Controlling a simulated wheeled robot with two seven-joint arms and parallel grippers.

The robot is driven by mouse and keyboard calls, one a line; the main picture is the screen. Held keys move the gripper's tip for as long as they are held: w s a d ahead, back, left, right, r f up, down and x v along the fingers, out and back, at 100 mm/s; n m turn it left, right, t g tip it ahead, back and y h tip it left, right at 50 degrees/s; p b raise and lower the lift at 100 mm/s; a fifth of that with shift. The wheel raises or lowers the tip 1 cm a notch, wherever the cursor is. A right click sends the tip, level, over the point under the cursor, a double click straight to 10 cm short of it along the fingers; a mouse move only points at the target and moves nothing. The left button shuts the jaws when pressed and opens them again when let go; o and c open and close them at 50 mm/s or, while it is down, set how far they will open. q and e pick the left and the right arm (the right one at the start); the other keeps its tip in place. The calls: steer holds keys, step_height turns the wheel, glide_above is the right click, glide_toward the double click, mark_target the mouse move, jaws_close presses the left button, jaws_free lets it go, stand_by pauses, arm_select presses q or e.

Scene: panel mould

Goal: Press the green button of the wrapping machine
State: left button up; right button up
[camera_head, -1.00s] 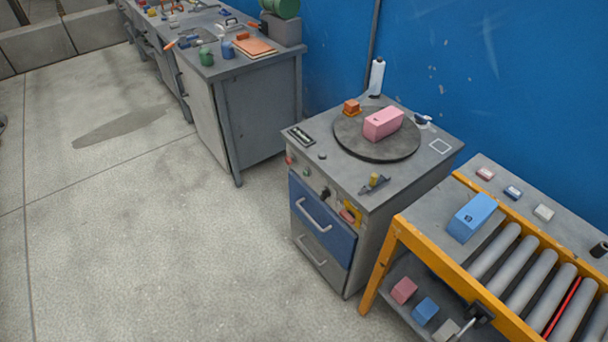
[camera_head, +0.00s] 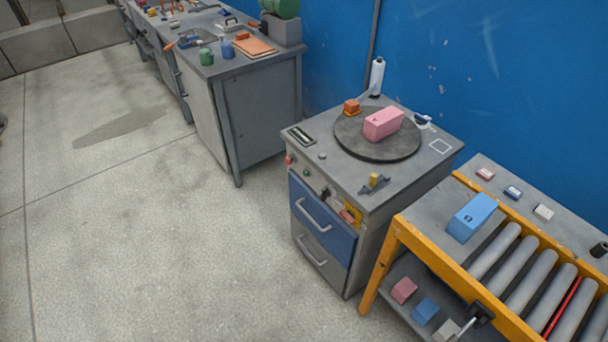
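The wrapping machine (camera_head: 352,185) is a grey cabinet with a round dark turntable (camera_head: 350,145) on top. A pink box (camera_head: 383,123) and a small orange block (camera_head: 351,107) sit on or at the turntable. A small green button (camera_head: 307,173) is on the upper front face, to the right of a red button (camera_head: 289,160). A black knob (camera_head: 325,193) is further right on the same face. Neither of my grippers is in view.
An orange-framed roller conveyor (camera_head: 510,262) stands close on the right, with a blue box (camera_head: 472,217) on it. A grey workbench (camera_head: 262,115) with tools stands behind to the left. The concrete floor (camera_head: 160,250) in front and to the left is clear.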

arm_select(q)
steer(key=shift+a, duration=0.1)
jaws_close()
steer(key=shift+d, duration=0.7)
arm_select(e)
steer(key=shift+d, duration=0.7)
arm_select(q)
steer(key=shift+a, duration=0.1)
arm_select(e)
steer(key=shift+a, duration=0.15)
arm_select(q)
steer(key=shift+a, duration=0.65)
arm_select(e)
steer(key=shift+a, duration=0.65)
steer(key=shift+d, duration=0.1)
